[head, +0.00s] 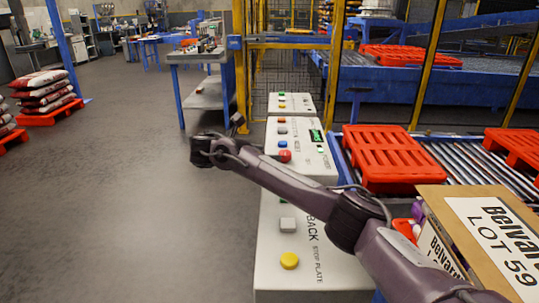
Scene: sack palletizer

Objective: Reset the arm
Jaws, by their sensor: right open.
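My right arm reaches in from the lower right across the white control boxes. My left gripper and arm are not in view.
The near control box (270,265) has a yellow button (289,260). A red pallet (385,157) lies on the roller conveyor (465,160) at right. A cardboard box (450,215) stands at lower right. Sacks (42,90) are stacked at left. Open floor (110,200) fills the left.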

